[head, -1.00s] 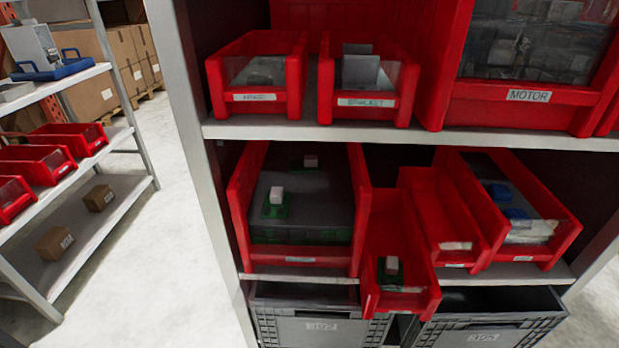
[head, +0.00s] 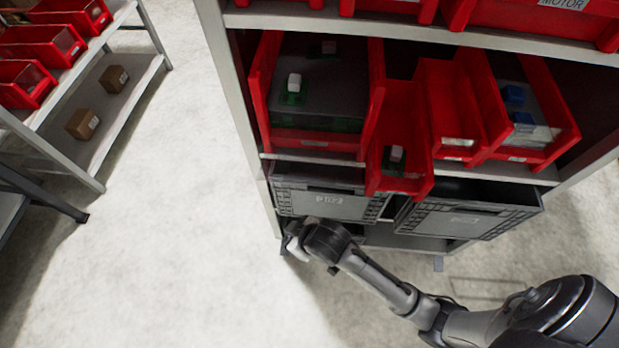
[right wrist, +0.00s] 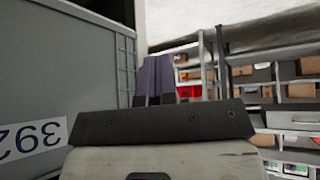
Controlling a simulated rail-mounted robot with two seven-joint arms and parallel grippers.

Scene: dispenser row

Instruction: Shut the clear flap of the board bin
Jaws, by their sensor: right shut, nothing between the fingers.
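A large red bin (head: 374,95) on the middle shelf holds green boards (head: 320,124) and looks like the board bin. A white block on a green piece (head: 293,88) shows inside it. A clear, dark-looking sheet seems to cover part of its inside; I cannot tell the flap's exact angle. My right gripper (head: 292,246) is low at the left, below that bin and by the lower front corner of the left grey crate. In the right wrist view its fingers (right wrist: 154,80) are together and empty, beside the crate wall. My left gripper is out of view.
A narrow red bin (head: 401,184) juts forward beside the large one, with more red bins to its right. Two grey crates, left (head: 330,206) and right (head: 465,222), stick out below. A shelf post (head: 243,120) stands left.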

